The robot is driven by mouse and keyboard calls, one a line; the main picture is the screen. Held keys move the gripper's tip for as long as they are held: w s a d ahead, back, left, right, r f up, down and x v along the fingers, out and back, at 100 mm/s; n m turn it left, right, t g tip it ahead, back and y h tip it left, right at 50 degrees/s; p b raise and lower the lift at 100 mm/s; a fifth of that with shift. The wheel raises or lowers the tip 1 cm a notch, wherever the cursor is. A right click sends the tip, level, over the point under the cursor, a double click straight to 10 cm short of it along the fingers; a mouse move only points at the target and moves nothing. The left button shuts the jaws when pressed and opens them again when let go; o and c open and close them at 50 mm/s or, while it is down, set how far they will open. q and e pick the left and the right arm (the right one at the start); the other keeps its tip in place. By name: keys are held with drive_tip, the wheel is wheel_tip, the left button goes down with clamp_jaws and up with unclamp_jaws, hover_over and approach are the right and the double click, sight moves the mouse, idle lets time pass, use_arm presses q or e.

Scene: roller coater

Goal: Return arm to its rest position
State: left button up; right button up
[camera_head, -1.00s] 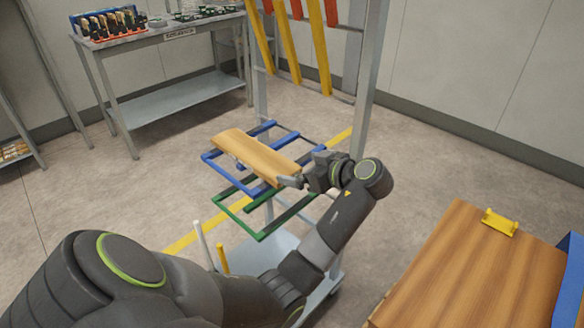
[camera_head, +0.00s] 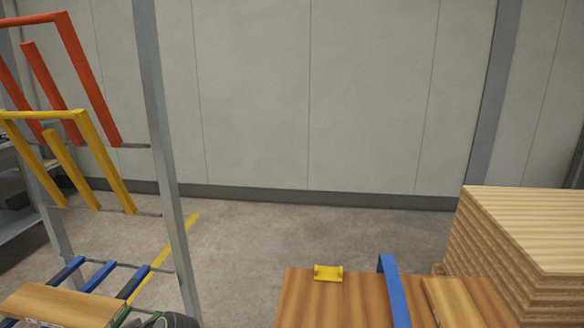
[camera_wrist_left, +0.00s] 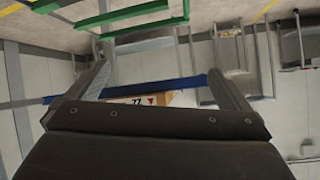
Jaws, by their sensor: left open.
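My left gripper (camera_wrist_left: 158,78) is open in the left wrist view, with its two fingers spread apart. The end of a wooden board (camera_wrist_left: 145,99) with a printed label shows between the fingers, along a blue rack bar (camera_wrist_left: 185,83). I cannot tell how far the board is from the fingers. In the head view the wooden board (camera_head: 58,306) lies on the blue rack level (camera_head: 105,275) at the lower left. Only a dark piece of my left arm shows at the bottom edge there. The right gripper is out of view.
The rack's grey post (camera_head: 160,140) carries yellow (camera_head: 105,160) and orange (camera_head: 88,80) levels above the blue one. Floor between is clear.

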use_arm(q)
drive_tip(key=s+d+f+m+t+h, duration=0.1)
drive_tip(key=s+f+m+h, duration=0.5)
drive_tip(key=s+f, duration=0.6)
drive_tip(key=s+d+r+m+h, duration=0.1)
drive_tip(key=s+d+m+h, duration=0.15)
drive_tip(key=s, duration=0.45)
drive_tip(key=s+d+m+h, duration=0.1)
drive_tip(key=s+d+m, duration=0.3)
drive_tip(key=s, duration=0.3)
wheel_tip(320, 180, down, 21)
drive_tip(key=a+p, duration=0.2)
drive_tip(key=p, duration=0.1)
drive_tip(key=s+d+f+g+p, duration=0.1)
drive_tip(key=s+f+g+p, duration=0.1)
drive_tip(key=s+f, duration=1.1)
drive_tip(key=shift+s+f+h, duration=0.35)
drive_tip(key=shift+s+f, duration=0.05)
drive_tip(key=shift+s, duration=0.85)
drive_tip(key=shift+d, duration=0.1)
